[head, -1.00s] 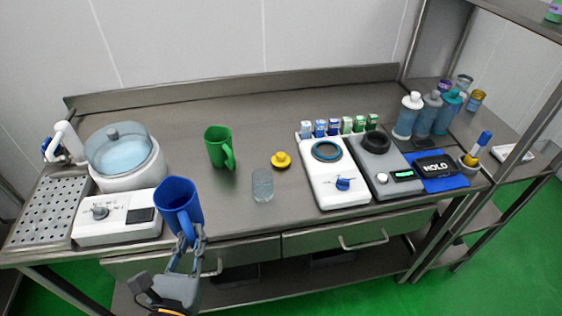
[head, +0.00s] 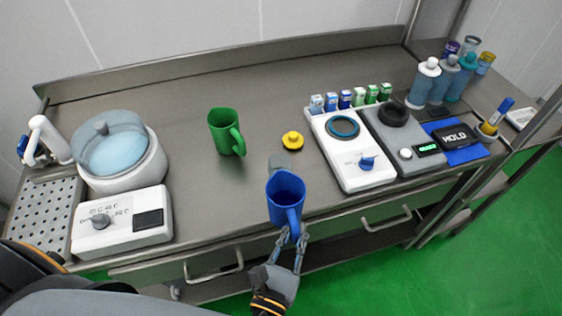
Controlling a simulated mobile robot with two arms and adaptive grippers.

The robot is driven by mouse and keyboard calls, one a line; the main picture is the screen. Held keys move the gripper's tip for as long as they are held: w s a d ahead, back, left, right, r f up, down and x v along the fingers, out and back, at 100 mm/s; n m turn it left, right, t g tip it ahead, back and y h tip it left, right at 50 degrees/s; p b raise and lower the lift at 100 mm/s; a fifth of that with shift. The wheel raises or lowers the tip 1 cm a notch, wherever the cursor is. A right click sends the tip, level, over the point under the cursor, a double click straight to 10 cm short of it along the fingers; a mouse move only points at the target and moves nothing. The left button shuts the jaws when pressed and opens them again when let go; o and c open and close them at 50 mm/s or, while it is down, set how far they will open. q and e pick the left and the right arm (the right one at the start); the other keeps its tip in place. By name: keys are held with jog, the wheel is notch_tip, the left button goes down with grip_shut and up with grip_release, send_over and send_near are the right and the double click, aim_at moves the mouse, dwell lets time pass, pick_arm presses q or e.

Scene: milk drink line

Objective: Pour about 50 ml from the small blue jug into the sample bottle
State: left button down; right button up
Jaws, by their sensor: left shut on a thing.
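The small blue jug (head: 285,190) is near the front edge of the table, its opening up and roughly upright. My left gripper (head: 291,237) is shut on its handle from the front. The jug's inside looks dark blue; I cannot tell the liquid level. The clear sample bottle (head: 279,162) stands on the table just behind the jug, its lower part hidden by it. A yellow cap (head: 292,140) lies behind the bottle. My right gripper is not in view.
A green jug (head: 226,132) stands left of the bottle. A lidded water bath (head: 122,155) is at the left. A white stirrer-like device (head: 350,150) and a grey one (head: 395,138) stand to the right, with small cartons (head: 345,98) behind. The table centre back is clear.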

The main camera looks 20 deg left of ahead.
aim_at(296, 222)
pick_arm(q)
jog(key=shift+s+d+f, duration=0.25)
jog(key=shift+s+d, duration=0.05)
jog(key=shift+d, duration=0.3)
jog(key=r+g+p, duration=0.1)
jog(key=p, duration=0.1)
jog(key=w+a+r+n+g+p, duration=0.1)
jog(key=r+p, duration=0.1)
jog(key=p, duration=0.1)
jog(key=w+r+g+p, duration=0.1)
jog(key=p, duration=0.1)
jog(key=shift+w+a+r+n+h, duration=0.2)
jog(key=shift+n+h, duration=0.1)
jog(key=shift+h, duration=0.1)
jog(key=shift+w+a+r+n+g+p, duration=0.2)
jog(key=shift+w+r+n+g+p, duration=0.1)
jog(key=shift+w+g+p, duration=0.5)
jog(key=w+r+g+p, duration=0.1)
jog(key=p, duration=0.1)
jog(key=a+r+n+g+p, duration=0.1)
jog(key=r+p, duration=0.1)
jog(key=w+r+g+h+p, duration=0.1)
jog(key=r+p, duration=0.1)
jog(key=shift+w+a, duration=0.35)
jog(key=shift+a, duration=0.05)
jog(key=shift+w+a+r+n+g+h+p, duration=0.1)
jog(key=shift+w+a+n+g+h+p, duration=0.1)
jog(key=shift+w+n+g+h+p, duration=0.25)
